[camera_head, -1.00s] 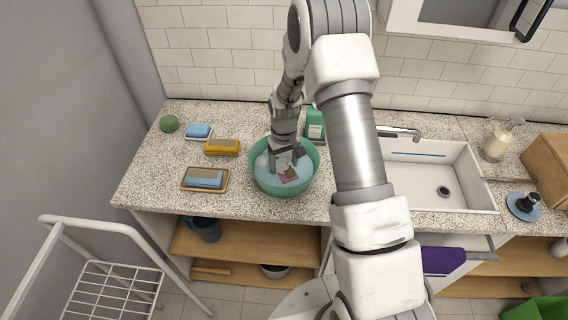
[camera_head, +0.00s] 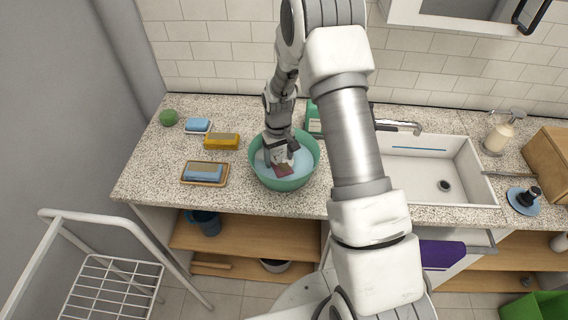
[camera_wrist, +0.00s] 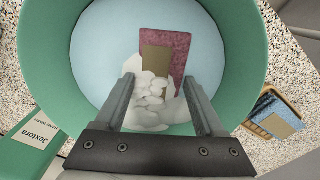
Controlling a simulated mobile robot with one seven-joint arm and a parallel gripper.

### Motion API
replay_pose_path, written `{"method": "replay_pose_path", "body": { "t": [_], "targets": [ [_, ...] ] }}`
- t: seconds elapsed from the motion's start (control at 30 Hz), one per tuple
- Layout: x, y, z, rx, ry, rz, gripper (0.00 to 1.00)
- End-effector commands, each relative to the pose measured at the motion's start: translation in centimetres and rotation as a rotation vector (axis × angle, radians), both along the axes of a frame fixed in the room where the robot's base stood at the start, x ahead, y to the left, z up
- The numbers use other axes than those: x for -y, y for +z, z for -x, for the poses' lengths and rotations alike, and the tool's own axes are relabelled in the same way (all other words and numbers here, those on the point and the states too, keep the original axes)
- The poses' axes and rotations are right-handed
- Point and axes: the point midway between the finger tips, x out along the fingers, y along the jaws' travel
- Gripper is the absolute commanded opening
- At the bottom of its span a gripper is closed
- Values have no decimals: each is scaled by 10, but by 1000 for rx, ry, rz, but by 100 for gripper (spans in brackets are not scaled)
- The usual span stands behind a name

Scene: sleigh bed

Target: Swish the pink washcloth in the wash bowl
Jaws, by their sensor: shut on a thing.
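The green wash bowl (camera_head: 303,178) stands on the speckled counter and holds pale blue water. It fills most of the wrist view (camera_wrist: 235,50). My gripper (camera_head: 280,160) reaches down into the bowl, and its two fingers also show in the wrist view (camera_wrist: 158,88). It is shut on the pink washcloth (camera_head: 284,171), which lies low in the bowl; in the wrist view the cloth (camera_wrist: 178,48) has a tan patch on it. White suds-like lumps (camera_wrist: 152,100) sit between the fingers and hide the grip itself.
The sink (camera_head: 425,170) is at right.

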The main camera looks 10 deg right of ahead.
Motion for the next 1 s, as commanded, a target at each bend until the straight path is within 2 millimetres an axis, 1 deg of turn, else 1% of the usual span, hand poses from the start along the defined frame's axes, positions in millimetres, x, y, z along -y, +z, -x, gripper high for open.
{"method": "replay_pose_path", "body": {
  "t": [0.17,0.6,0.87,1.0],
  "targets": [
    [3,0,0,0,-1,0,17],
    [30,-1,0,0,0,0,17],
    [31,0,0,0,1,0,17],
    [28,-1,0,0,1,0,17]
  ]
}}
